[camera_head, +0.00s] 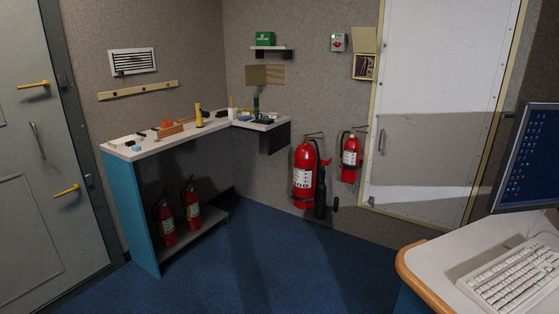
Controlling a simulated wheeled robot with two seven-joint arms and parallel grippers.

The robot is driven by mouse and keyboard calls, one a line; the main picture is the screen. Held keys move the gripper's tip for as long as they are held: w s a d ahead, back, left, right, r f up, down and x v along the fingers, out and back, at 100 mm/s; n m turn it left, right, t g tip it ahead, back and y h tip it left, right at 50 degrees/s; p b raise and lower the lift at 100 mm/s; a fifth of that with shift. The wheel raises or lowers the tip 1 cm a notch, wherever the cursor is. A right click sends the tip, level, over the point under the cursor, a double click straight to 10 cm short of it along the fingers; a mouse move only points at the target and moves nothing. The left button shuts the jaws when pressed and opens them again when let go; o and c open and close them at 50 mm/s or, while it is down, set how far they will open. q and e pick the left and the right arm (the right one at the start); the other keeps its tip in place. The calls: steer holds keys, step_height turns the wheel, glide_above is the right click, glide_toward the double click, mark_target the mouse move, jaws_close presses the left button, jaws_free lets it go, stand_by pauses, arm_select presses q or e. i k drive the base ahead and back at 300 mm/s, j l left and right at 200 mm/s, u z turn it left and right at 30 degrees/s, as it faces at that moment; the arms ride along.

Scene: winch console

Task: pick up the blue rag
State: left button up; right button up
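A small light-blue patch (136,148) lies on the white top of the corner bench (155,144), near the bench's left end. It may be the blue rag, but it is too small to be sure. It lies apart from me, across the room. Neither of my grippers is in view.
The bench holds a yellow cylinder (199,116), an orange item (167,123) and small clutter. Fire extinguishers stand on its lower shelf (197,238); others, like the large one (304,176), hang on the wall. A desk with a keyboard (515,277) is at right. Blue floor (262,268) between is clear.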

mark_target(243, 119)
steer(key=i, duration=2.65)
steer(key=l+z, duration=0.05)
steer(key=l, duration=0.05)
